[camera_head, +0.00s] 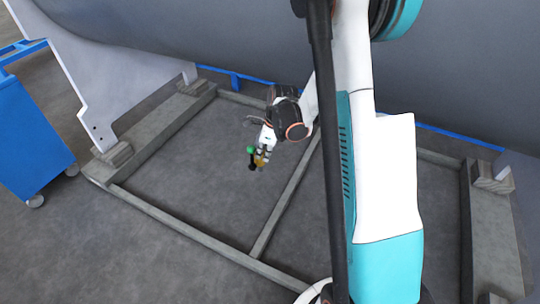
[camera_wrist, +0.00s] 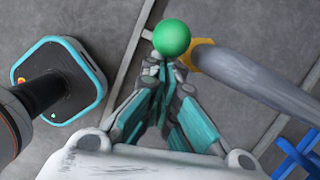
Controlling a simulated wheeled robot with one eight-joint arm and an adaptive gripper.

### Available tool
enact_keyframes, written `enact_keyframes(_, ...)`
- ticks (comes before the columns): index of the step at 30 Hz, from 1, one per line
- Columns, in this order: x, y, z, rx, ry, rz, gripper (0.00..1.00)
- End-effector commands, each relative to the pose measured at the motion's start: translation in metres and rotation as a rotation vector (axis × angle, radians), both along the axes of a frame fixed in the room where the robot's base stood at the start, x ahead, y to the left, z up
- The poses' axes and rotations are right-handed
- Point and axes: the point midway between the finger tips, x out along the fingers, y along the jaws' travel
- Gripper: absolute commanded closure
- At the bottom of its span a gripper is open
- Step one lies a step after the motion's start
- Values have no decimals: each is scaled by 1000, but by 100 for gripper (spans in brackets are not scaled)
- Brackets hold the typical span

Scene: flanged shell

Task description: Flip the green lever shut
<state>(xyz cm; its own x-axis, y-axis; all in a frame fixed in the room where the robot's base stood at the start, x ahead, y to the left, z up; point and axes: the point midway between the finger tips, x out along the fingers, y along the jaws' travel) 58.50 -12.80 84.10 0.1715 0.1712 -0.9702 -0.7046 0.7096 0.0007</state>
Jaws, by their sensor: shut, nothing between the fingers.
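The green lever shows as a round green knob (camera_wrist: 172,38) just beyond my fingertips in the wrist view. In the head view the knob (camera_head: 251,149) is a small green spot beside the end of my arm. My gripper (camera_wrist: 158,72) is shut and empty, its fingertips close below the knob; I cannot tell whether they touch it. A yellow fitting (camera_wrist: 196,52) sits right of the knob at the end of a grey pipe (camera_wrist: 250,80). The lever's stem is hidden behind my gripper and the knob.
The big grey shell (camera_head: 200,30) spans the back on a pale support (camera_head: 120,80). Wooden beams (camera_head: 190,235) frame the floor below. A blue cart (camera_head: 35,130) stands at the left. Blue rail parts (camera_wrist: 298,158) lie at lower right in the wrist view. The front floor is clear.

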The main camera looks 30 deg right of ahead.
Motion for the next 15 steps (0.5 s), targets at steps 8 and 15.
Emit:
enact_keyframes(8,1,1,1,0,0,0,100)
enact_keyframes(15,9,7,4,-42,67,5,100)
